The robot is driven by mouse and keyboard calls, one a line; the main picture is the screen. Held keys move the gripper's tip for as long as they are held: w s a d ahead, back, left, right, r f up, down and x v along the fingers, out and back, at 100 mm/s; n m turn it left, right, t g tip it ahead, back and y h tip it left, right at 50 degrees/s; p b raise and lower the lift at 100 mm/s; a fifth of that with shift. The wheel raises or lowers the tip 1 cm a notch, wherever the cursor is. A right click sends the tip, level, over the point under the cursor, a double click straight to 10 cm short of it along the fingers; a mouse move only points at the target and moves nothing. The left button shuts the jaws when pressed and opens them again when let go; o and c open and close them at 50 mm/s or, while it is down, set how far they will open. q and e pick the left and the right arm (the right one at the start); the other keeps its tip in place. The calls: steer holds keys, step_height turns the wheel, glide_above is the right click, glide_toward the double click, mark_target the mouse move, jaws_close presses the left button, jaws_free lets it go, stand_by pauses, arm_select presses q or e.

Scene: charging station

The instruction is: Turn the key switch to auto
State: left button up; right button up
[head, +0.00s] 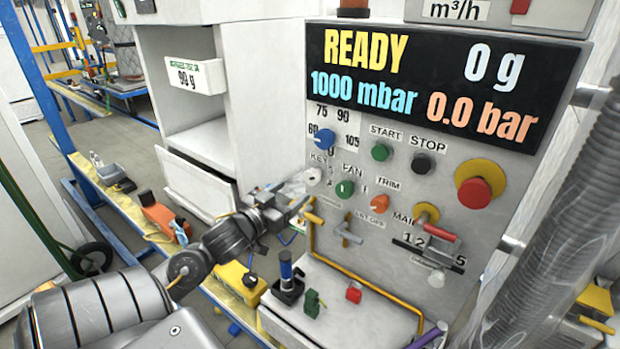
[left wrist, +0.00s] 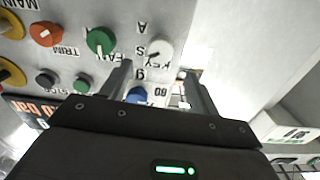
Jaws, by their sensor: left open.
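The key switch (head: 313,177) is a small white knob on the grey control panel, below the blue knob and beside the KEY label. It also shows in the left wrist view, where the white knob (left wrist: 160,50) sits just beyond my fingertips, with S and A marks close by. Which mark it points to is too small to tell. My left gripper (head: 303,192) is open in front of the panel's left edge, just below and left of the knob in the head view. In the left wrist view its two fingers (left wrist: 157,68) stand apart with nothing held between them. My right gripper is not in view.
A blue knob (head: 324,137), a green FAN knob (head: 344,189) and an orange TRIM knob (head: 378,204) are close by. A yellow pipe (head: 312,225) runs below. The display (head: 435,85) reads READY. A red emergency button (head: 474,192) is at right. An open white cabinet (head: 200,145) stands left.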

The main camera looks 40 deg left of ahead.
mark_target(309, 179)
arm_select(q)
steer(key=w, duration=0.3)
steer(key=w+p, duration=0.1)
steer(key=w, duration=0.2)
steer(key=w+a, duration=0.1)
steer(key=w, duration=0.2)
steer(key=c, duration=1)
steer(key=shift+o, duration=0.2)
